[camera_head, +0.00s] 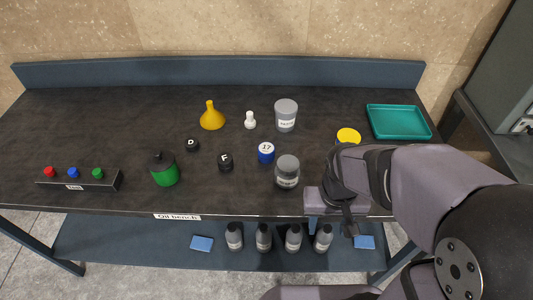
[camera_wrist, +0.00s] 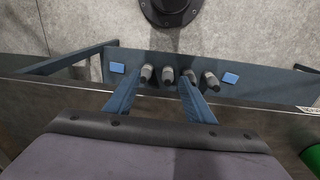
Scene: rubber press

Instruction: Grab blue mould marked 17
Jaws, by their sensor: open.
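The blue mould marked 17 (camera_head: 266,153) is a short blue cylinder with a white top. It stands upright on the dark bench top, left of the grey lidded jar (camera_head: 287,172). My gripper (camera_head: 347,218) is at the bench's front edge, right of and nearer than the mould, and apart from it. In the wrist view my gripper (camera_wrist: 158,88) has its fingers spread with nothing between them. The blue mould does not show in the wrist view.
Black pieces marked D (camera_head: 192,145) and F (camera_head: 225,162), a green container (camera_head: 164,170), a yellow funnel (camera_head: 211,117), a white piece (camera_head: 250,121) and a grey labelled jar (camera_head: 286,115) stand around. My arm partly covers a yellow-topped item (camera_head: 348,135). A teal tray (camera_head: 398,122) lies at right.

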